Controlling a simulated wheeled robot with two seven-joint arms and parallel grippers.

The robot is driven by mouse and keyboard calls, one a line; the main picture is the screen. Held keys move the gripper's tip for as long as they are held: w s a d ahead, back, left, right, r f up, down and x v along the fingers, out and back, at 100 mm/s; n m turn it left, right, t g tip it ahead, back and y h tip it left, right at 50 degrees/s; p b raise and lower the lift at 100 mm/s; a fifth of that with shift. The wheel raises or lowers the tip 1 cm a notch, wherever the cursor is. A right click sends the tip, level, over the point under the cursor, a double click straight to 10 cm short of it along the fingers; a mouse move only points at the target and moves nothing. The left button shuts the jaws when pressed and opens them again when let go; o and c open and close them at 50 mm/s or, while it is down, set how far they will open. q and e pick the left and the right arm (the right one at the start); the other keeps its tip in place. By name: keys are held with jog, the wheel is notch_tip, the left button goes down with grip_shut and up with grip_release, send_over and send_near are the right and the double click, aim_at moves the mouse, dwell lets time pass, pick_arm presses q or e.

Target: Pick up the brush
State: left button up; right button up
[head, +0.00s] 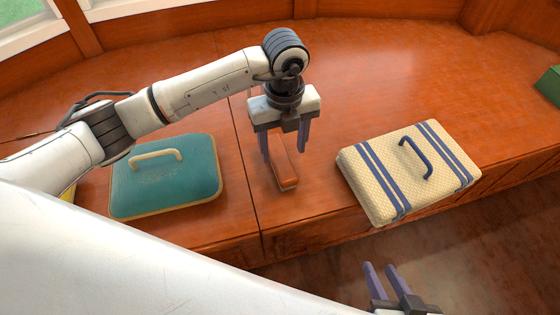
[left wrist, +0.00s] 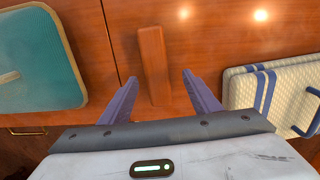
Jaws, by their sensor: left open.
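The brush (head: 284,165) is a reddish-brown wooden block lying on the wooden counter between two cases. My left gripper (head: 284,158) is open and above the brush, with its fingers on either side of it in the head view. In the left wrist view the brush (left wrist: 154,66) lies lengthwise between and beyond the two open fingers of my left gripper (left wrist: 160,92). No bristles can be made out. My right gripper (head: 390,275) shows at the bottom of the head view, with its two fingers apart and empty, over the floor.
A teal case (head: 200,186) with a cream handle lies left of the brush. A cream woven case (head: 366,184) with blue stripes and a blue handle lies to the right. A green box (head: 550,85) stands at the far right. The counter (head: 385,65) behind is clear.

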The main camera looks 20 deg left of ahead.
aim_at(280, 157)
pick_arm(q)
jog(key=f, duration=0.2)
jog(key=a+f+b, duration=0.1)
jog(key=f, duration=0.1)
jog(key=shift+w+f, duration=0.1)
jog(key=shift+f, duration=0.25)
jog(key=c, duration=1.2)
notch_tip(280, 157, up, 10)
jog(key=shift+r+p, duration=0.1)
jog(key=shift+p, duration=1.05)
jog(key=shift+o, duration=1.4)
jog(key=shift+c, duration=0.5)
